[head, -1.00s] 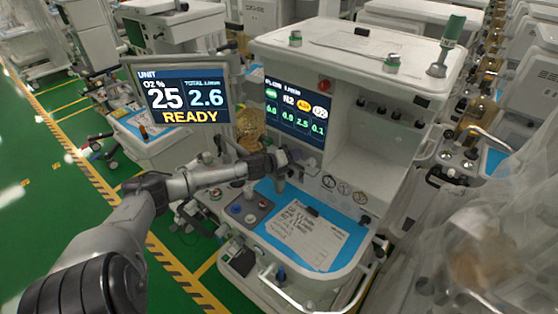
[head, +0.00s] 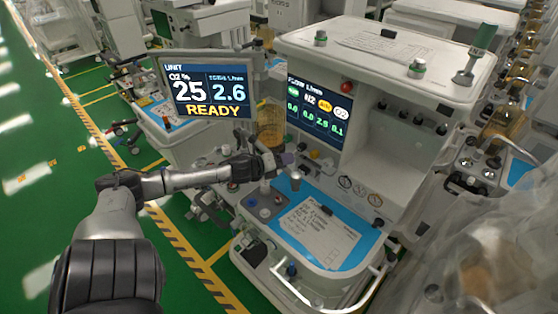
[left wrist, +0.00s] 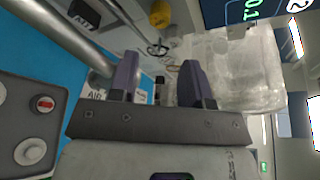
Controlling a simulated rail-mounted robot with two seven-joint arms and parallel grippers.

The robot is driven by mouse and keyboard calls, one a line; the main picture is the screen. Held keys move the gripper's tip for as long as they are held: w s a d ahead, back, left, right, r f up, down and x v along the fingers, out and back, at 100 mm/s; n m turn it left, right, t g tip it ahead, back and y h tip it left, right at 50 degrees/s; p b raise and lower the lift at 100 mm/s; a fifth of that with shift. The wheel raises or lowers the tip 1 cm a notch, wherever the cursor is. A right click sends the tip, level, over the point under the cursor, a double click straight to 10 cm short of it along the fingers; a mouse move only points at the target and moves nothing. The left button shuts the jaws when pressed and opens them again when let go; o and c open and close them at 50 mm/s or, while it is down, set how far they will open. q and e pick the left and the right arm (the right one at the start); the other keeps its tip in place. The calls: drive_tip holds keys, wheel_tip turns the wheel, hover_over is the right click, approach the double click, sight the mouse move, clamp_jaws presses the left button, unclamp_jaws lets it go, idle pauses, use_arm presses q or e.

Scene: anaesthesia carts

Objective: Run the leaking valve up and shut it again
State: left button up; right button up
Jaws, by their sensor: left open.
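The anaesthesia machine shows a flow screen (head: 318,112) with several gas columns; the rightmost, under a white round label, reads 0.1. Small valve knobs (head: 314,154) sit in a row just below it; which gas each serves is too small to tell. My left gripper (head: 286,162) is at the left end of this row, partly hiding it. In the left wrist view its two purple-grey fingers (left wrist: 158,78) are apart with nothing held between them. A yellow knob (left wrist: 159,14) and a dark knob labelled AIR (left wrist: 84,14) lie beyond the fingertips. My right gripper is not in view.
A monitor (head: 207,90) reading 25, 2.6 and READY stands left of the machine, behind my left arm. A blue worktop (head: 350,245) with a written sheet (head: 318,232) lies below. Clear plastic sheeting (head: 480,240) hangs at right. Green floor is free at left.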

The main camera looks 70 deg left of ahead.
use_arm(q)
drive_tip(key=shift+v, duration=1.05)
